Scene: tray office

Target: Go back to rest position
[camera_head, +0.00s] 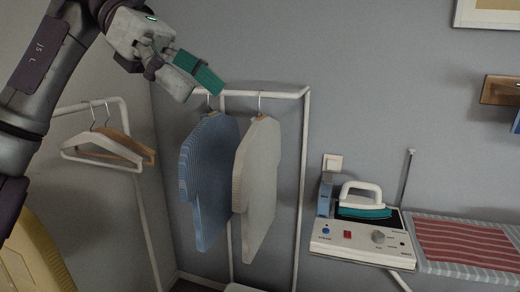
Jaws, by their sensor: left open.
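My left gripper (204,90) is at the upper left in the head view, at the end of my left arm, which comes in from the left edge. It is open, with one teal-padded finger and one pale finger showing, and nothing is seen between them. In the picture its fingertips are just above the left part of the white clothes rack's top bar (280,94). I cannot tell how far in front of the bar they are. My right gripper is not in view.
A blue shirt (208,175) and a pale shirt (256,185) hang on the rack. Empty hangers (100,152) hang at left above a yellow item (32,260). An iron (362,203) stands on its station (350,245) beside an ironing board (465,270) with striped red cloth.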

